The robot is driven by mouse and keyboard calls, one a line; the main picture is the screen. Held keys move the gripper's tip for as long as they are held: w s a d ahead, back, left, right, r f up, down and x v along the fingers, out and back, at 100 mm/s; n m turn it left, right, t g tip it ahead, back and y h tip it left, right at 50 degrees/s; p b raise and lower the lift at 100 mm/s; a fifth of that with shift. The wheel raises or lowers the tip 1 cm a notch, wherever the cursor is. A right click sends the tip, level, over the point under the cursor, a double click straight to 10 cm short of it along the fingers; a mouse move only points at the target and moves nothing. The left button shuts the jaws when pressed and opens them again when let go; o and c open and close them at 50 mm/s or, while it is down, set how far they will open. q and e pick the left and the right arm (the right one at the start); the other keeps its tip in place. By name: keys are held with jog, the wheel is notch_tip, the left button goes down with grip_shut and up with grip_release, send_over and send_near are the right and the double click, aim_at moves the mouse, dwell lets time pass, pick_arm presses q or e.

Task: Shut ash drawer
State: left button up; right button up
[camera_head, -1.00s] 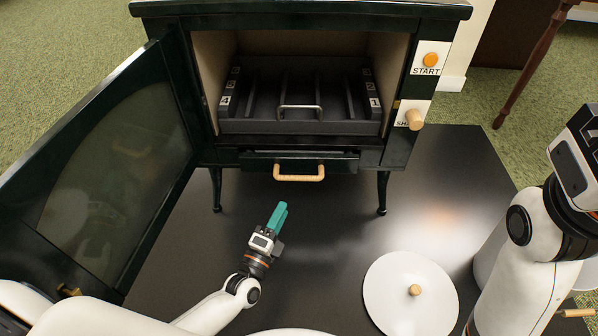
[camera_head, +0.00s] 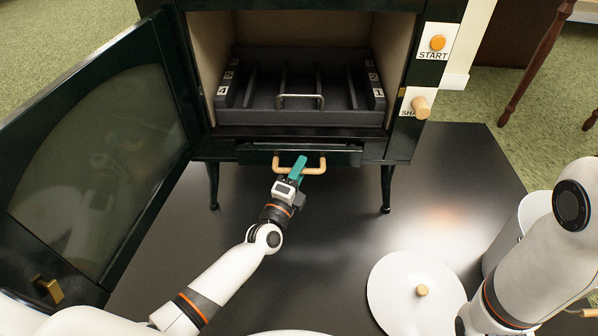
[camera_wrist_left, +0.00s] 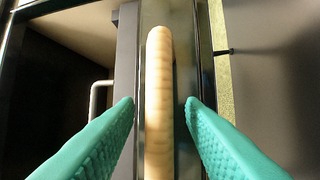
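The ash drawer (camera_head: 258,155) is a dark, wide, shallow drawer under the stove's firebox. Its front juts out a little from the stove. It has a pale wooden bar handle (camera_head: 316,169). My left gripper (camera_head: 298,166), with teal fingers, is at the handle in the head view. In the left wrist view the handle (camera_wrist_left: 159,80) runs between the two spread fingers, with a gap visible on each side. The left gripper is open. My right arm is at the right edge of the head view, and its gripper is out of view.
The stove's glass door (camera_head: 95,170) stands open on the left. A black slotted tray (camera_head: 300,118) with a metal handle sits in the firebox. A START button (camera_head: 437,43) and a wooden knob (camera_head: 420,107) are on the right. A white round lid (camera_head: 400,300) lies on the dark floor plate (camera_head: 450,190).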

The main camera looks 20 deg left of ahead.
pick_arm(q)
jog(key=shift+c, duration=0.4)
grip_shut()
jog(key=w, duration=0.1)
jog(key=w+a, duration=0.1)
jog(key=w, duration=0.1)
jog(key=shift+w, duration=0.15)
jog(key=shift+r, duration=0.1)
jog(key=shift+c, duration=1.5)
grip_release()
jog(key=o, duration=0.4)
jog(key=shift+w, duration=0.15)
